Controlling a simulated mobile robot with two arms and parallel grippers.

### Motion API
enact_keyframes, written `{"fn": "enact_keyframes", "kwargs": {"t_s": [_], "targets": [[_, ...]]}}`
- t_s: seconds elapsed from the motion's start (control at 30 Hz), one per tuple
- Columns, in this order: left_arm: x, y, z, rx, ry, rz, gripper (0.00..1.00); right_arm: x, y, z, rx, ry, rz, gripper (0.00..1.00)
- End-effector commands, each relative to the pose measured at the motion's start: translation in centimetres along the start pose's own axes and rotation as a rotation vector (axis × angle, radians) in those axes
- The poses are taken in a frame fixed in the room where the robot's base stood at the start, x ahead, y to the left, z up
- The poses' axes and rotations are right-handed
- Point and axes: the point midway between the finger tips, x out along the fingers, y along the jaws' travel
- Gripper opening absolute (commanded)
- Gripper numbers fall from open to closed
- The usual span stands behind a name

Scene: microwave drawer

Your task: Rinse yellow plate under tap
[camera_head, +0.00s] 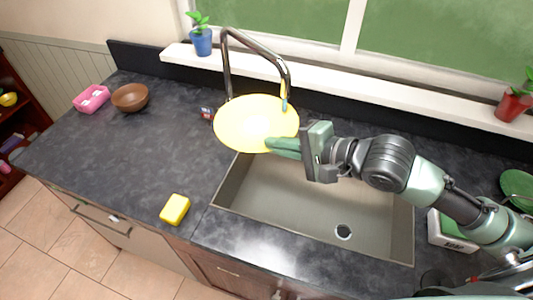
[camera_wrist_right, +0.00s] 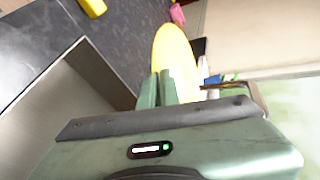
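The yellow plate (camera_head: 252,124) is held above the counter at the back-left edge of the sink (camera_head: 300,195). My right gripper (camera_head: 274,146) is shut on the plate's near right rim. In the right wrist view the plate (camera_wrist_right: 172,48) sits edge-on between the fingers (camera_wrist_right: 168,88). The dark metal tap (camera_head: 226,62) arches from behind the plate, its spout end above the plate's right rim. A small blue and yellow streak shows below the spout; I cannot tell if it is water. The plate hides the tap's base. My left gripper is not in view.
A yellow sponge (camera_head: 175,209) lies on the counter left of the sink. A brown bowl (camera_head: 130,97) and a pink container (camera_head: 91,98) stand further left. Potted plants (camera_head: 202,41) stand on the sill (camera_head: 340,85). A green plate (camera_head: 517,187) is at the far right. The sink looks empty.

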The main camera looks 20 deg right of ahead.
Motion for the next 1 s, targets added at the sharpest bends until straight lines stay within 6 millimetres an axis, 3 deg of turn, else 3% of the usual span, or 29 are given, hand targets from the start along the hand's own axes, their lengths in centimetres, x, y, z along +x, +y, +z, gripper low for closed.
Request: {"fn": "enact_keyframes", "kwargs": {"t_s": [0.23,0.6,1.0], "targets": [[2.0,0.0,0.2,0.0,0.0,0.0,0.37,-0.4,0.6,-2.7,-0.004,0.004,0.0,0.0],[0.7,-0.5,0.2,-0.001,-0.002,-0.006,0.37,-1.1,0.6,-5.6,0.0,0.001,0.002,0.0],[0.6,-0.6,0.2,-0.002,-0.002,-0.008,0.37,-1.2,0.7,-6.4,0.0,0.0,-0.001,0.0]]}}
